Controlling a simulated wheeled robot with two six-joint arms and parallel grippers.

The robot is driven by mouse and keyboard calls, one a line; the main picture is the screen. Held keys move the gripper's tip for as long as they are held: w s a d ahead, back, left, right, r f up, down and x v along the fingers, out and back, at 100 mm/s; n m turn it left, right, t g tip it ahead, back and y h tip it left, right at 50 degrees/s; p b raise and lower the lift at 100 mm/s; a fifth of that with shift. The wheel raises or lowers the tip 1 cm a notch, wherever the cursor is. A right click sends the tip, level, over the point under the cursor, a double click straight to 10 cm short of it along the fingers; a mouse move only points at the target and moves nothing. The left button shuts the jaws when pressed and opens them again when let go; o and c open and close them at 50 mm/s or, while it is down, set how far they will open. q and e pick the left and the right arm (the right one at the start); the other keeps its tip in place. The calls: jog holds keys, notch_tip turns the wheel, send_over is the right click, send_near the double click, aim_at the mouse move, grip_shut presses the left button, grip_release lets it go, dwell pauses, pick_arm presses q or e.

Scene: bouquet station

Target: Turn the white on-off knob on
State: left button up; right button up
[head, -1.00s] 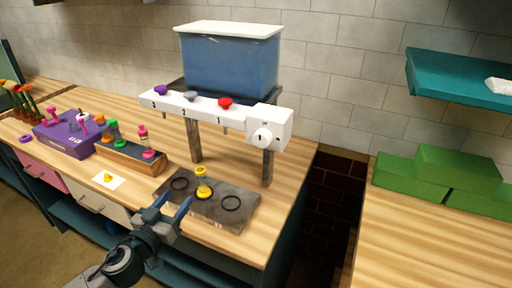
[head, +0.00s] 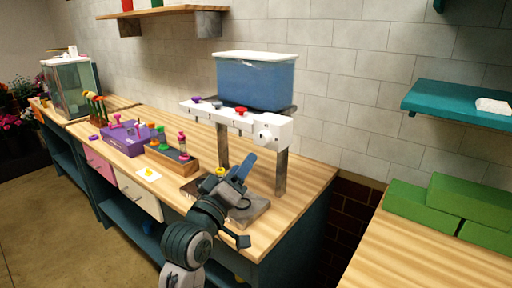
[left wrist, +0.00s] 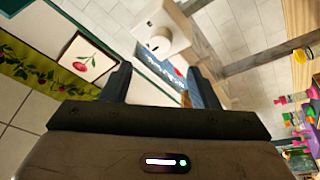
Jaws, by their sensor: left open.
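The white on-off knob (head: 265,135) is on the front of the white box at the right end of the white dispenser bar (head: 222,115). In the left wrist view the knob (left wrist: 158,44) lies ahead of the fingertips, roughly between them in the picture, apart from both. My left gripper (head: 246,186) is open and empty. It is below the knob in the head view, in front of the grey plate. In the left wrist view its two dark fingers (left wrist: 160,82) are spread. The knob's exact pointer direction is too small to tell. My right gripper is not in view.
A blue tank (head: 256,82) stands above the dispenser bar on posts. The grey plate (head: 255,209) and the yellow-topped piece (head: 221,171) are partly hidden by my left arm. A wooden rack (head: 173,157) and purple box (head: 125,142) stand left. Green blocks (head: 460,205) lie right.

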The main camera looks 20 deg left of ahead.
aim_at(261, 140)
pick_arm(q)
jog(key=p+x, duration=0.2)
jog(key=x, duration=0.6)
jog(key=shift+w+r, duration=0.1)
jog(key=shift+w, duration=0.55)
jog(key=shift+d, duration=0.1)
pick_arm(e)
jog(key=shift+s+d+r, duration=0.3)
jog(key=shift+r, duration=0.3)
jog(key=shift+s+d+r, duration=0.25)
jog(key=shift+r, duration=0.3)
pick_arm(q)
jog(key=shift+c, duration=0.4)
